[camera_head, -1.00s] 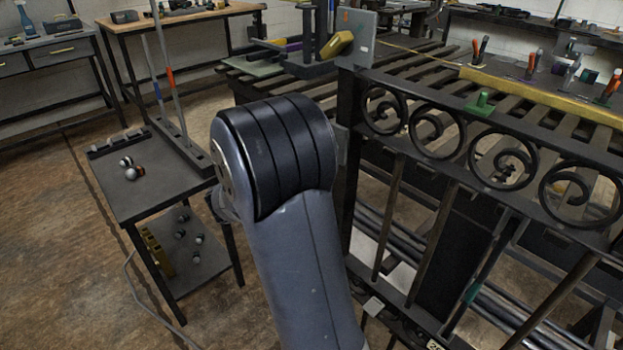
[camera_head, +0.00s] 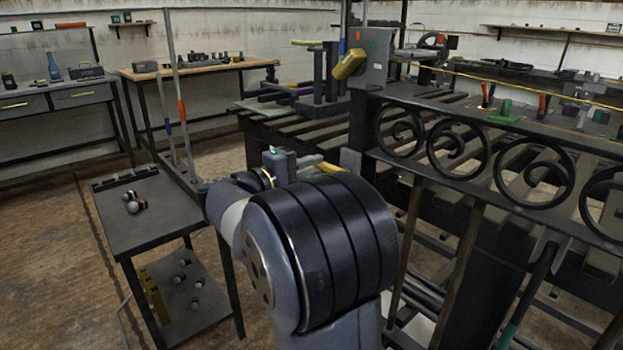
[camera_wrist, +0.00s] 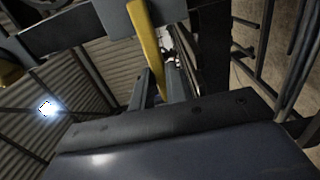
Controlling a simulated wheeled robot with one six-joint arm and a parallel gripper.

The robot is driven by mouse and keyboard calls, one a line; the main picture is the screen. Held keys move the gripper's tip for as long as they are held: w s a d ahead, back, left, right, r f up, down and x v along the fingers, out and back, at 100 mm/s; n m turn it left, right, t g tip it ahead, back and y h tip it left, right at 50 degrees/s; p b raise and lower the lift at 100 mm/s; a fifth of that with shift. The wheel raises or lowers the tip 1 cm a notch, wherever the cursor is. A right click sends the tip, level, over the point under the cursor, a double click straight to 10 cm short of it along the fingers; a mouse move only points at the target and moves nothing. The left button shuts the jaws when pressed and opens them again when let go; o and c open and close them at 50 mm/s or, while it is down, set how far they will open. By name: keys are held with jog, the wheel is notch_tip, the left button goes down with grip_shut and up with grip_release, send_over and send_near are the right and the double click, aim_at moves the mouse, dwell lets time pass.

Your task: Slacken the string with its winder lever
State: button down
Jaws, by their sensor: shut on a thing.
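A yellow lever (camera_wrist: 147,40) runs down between the fingers of my gripper (camera_wrist: 160,82) in the wrist view, and my gripper is shut on it. In the head view a yellow bar (camera_head: 327,168), apparently the same lever, shows just above my arm beside a small grey box on the gate post. A thin yellow string (camera_head: 520,83) runs from the post top to the right above the gate. A thicker yellow handle (camera_head: 349,64) sits on the grey plate (camera_head: 373,57) at the post top.
The black scroll gate (camera_head: 480,150) fills the right side. A slatted bench stands behind it with tools and a green block (camera_head: 504,113). Floor is open farther left.

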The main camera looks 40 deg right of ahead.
jog(key=shift+r+m, duration=0.1)
jog(key=shift+m, duration=0.2)
jog(key=c, duration=1.4)
grip_release()
jog(key=a+p, duration=0.1)
jog(key=a, duration=0.9)
jog(key=shift+s+a+p, duration=0.3)
jog(key=shift+s+a, duration=0.1)
jog(key=d+b, duration=0.1)
jog(key=d, duration=1)
jog(key=shift+w, duration=0.4)
